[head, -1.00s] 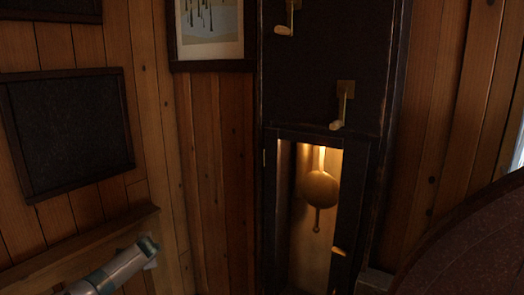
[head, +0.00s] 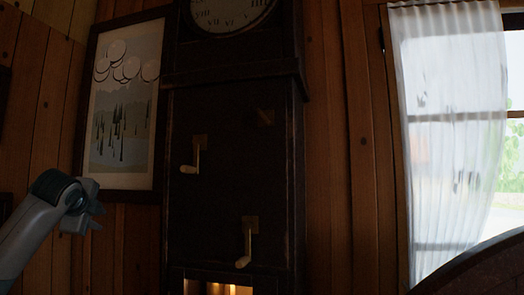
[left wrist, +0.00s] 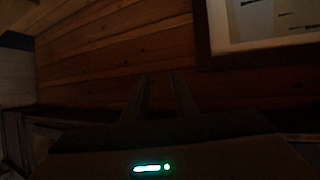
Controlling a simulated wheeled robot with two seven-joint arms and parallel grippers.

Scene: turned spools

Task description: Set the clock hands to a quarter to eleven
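The tall dark clock case (head: 220,110) stands in the middle of the head view. Only the lower part of its pale dial (head: 230,16) shows, cut off by the top edge; I cannot make out the hands. An upper-left crank (head: 193,160) and a lower-right crank (head: 246,245) are on the case front. My left gripper (head: 101,212) is raised left of the case, in front of the framed picture's lower edge, apart from both cranks. In the left wrist view its fingers (left wrist: 160,76) stand apart with nothing between them. My right gripper is not in view.
A framed picture (head: 124,105) hangs left of the clock. A curtained window (head: 450,130) is at the right, with a dark round edge (head: 480,262) below it. A lit opening (head: 218,288) shows at the bottom of the case.

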